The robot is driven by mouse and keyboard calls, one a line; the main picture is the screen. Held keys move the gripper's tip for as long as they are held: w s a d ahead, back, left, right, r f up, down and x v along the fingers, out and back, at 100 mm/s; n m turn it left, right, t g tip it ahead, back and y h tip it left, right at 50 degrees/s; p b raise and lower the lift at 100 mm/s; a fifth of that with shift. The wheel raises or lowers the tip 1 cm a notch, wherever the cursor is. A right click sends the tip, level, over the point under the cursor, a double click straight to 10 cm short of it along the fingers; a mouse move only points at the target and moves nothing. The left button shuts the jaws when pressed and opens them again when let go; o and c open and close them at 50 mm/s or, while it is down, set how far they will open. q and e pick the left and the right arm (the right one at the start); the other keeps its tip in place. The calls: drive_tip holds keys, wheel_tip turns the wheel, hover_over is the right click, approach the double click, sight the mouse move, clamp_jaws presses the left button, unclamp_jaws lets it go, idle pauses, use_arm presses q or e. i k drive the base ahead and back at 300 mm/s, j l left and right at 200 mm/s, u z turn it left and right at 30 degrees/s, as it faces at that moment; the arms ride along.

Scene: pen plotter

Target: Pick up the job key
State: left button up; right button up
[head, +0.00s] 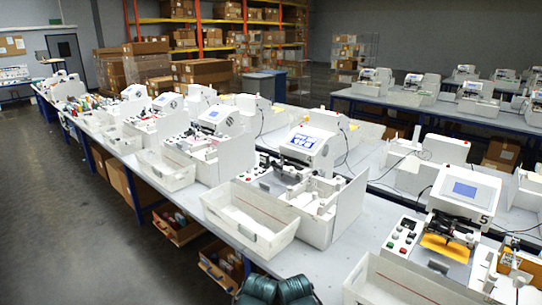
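I cannot make out a job key in the head view; any small key among the machine parts is too small to tell. Neither my left nor my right gripper shows.
A long table (205,195) with several similar machines runs away to the far left. Open drawers (178,226) and boxes sit under it. Grey floor (75,220) is clear at the left. Shelves with cartons (205,72) stand behind. Two dark green shapes at the bottom edge are unclear.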

sight(264, 158)
drive_tip(key=i+j+z, duration=0.45)
drive_tip(key=i+j, duration=0.35)
drive_tip(key=i+j+z, duration=0.2)
drive_tip(key=j, duration=0.35)
drive_tip(key=i+j+z, duration=0.2)
drive_tip(key=j, duration=0.35)
drive_tip(key=i+j+z, duration=0.2)
drive_tip(key=j, duration=0.4)
drive_tip(key=j+z, duration=0.2)
drive_tip(key=j, duration=0.45)
drive_tip(key=i+j+z, duration=0.2)
drive_tip(key=j, duration=0.45)
drive_tip(key=i+j+z, duration=0.35)
drive_tip(key=i+j, duration=0.05)
